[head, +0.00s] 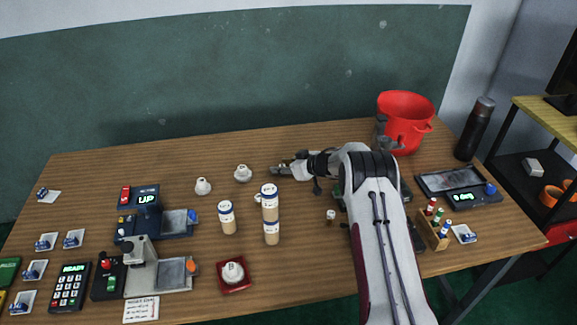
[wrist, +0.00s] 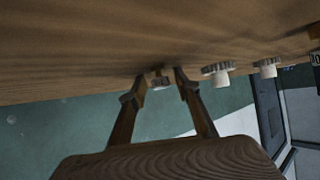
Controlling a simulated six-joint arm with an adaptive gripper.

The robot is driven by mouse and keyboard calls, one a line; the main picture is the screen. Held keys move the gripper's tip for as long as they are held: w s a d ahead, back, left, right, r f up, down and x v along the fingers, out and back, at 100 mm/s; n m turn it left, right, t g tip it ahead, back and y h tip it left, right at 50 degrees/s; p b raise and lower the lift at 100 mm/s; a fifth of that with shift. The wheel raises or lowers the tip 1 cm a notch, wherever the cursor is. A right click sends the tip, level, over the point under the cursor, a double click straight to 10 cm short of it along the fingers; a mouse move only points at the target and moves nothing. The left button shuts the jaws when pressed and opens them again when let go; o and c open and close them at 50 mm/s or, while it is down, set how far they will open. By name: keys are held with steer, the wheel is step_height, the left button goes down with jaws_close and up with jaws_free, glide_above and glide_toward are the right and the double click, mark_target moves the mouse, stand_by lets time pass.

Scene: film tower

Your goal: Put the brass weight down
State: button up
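My gripper (wrist: 161,80) reaches out low over the far middle of the table, pointing left in the head view (head: 276,170). Its fingers are drawn in close on a small metallic piece, which I take for the brass weight (wrist: 160,83). It sits between the fingertips, small and dim, its colour unclear. I cannot tell whether its underside touches the table. In the head view I cannot make it out apart from the fingertips.
Two white knobbed pieces (head: 203,186) (head: 243,173) stand left of my gripper. Film-canister-like jars (head: 270,208) stand nearer the front. A red pot (head: 405,120) is at the back right. Scales with displays (head: 150,215) are at left. The far table strip behind is bare.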

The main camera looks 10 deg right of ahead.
steer(key=shift+r, duration=0.15)
steer(key=shift+v, duration=6.05)
